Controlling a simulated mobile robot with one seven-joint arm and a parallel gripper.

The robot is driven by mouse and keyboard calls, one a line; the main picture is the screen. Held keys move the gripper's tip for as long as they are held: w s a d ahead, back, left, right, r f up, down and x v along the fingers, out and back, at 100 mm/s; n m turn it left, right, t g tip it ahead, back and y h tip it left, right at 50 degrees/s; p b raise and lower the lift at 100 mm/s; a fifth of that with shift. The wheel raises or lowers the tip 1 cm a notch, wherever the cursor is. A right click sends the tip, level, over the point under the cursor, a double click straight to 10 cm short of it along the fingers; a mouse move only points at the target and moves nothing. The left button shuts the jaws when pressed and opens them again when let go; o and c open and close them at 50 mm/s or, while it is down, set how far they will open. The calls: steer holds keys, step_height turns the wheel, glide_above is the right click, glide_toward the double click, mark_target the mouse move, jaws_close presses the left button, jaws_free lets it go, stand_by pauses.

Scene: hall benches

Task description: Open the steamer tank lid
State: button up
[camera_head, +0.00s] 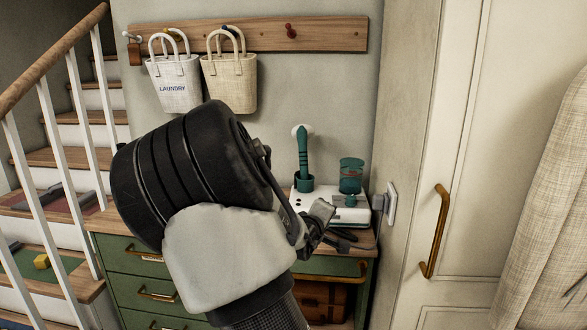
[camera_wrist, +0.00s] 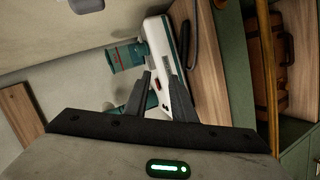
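The garment steamer has a white base (camera_head: 338,212) on the wooden top of a green cabinet. Its translucent teal tank (camera_head: 351,177) stands upright at the back right of the base. A small teal cap (camera_head: 349,200) shows in front of the tank; I cannot tell whether this or the tank's top is the lid. A teal steamer head (camera_head: 303,150) stands upright in a holder at the left. In the wrist view, my gripper (camera_wrist: 156,68) is open and empty, its fingers pointing toward the white base (camera_wrist: 158,38), with the tank (camera_wrist: 127,56) left of them.
A wall socket with a plug (camera_head: 390,204) is right of the steamer. A dark curved object (camera_wrist: 187,44) lies beside the base. Two bags hang from a peg rail (camera_head: 270,34) above. A cupboard door with a brass handle (camera_head: 436,232) stands right; a stair railing (camera_head: 45,160) is left.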

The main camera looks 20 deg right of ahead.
mark_target(353, 169)
step_height(353, 169, up, 7)
steer(key=w+d+n+t+h, duration=0.1)
steer(key=w+d+n+h, duration=0.1)
steer(key=d+n+h, duration=0.15)
steer(key=shift+m+t+h, duration=0.25)
steer(key=shift+t, duration=0.15)
steer(key=b+x, duration=0.3)
steer(key=x, duration=1.3)
steer(key=shift+w+d, duration=0.15)
steer(key=shift+w, duration=0.05)
jaws_close()
steer(key=shift+f, duration=0.1)
